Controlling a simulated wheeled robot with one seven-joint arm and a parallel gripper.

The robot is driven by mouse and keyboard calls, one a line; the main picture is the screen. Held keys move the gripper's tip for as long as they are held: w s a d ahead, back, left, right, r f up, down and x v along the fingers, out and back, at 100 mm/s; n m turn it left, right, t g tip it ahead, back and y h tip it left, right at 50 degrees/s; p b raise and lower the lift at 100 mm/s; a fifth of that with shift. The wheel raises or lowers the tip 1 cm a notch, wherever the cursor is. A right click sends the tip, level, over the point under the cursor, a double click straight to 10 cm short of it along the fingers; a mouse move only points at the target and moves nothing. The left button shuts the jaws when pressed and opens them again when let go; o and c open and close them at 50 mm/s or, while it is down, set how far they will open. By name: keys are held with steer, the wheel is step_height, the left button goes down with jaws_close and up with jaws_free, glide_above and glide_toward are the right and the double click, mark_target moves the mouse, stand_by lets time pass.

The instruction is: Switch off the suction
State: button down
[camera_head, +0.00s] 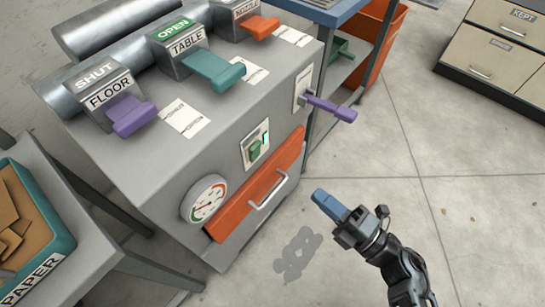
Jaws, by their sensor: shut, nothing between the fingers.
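The suction unit is a grey cabinet (130,165). Its front carries a green switch (255,151) on a pale plate, with a bright green part beside it. Below are a round gauge (204,198) and an orange drawer front (235,210) with a metal handle. A purple lever (330,107) sticks out from a plate at the cabinet's right end. My gripper (322,198) has blue fingers and is shut and empty. It appears right of and below the switch, apart from the cabinet, over the floor.
On top are a purple FLOOR lever (132,117) marked SHUT, a teal TABLE lever (213,70) marked OPEN, and an orange lever (258,26) with an unclear label. A teal PAPER bin (62,240) stands left. Floor at right is clear before the KEPT drawers (495,50).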

mark_target(257, 149)
steer(key=shift+w+a+f+n+g, duration=0.45)
steer(key=shift+w+a+n, duration=0.2)
steer(key=shift+w, duration=0.2)
steer(key=x, duration=1.4)
steer(key=shift+s+r, duration=0.1)
steer(key=shift+r, duration=0.1)
steer(key=shift+a+r, duration=0.15)
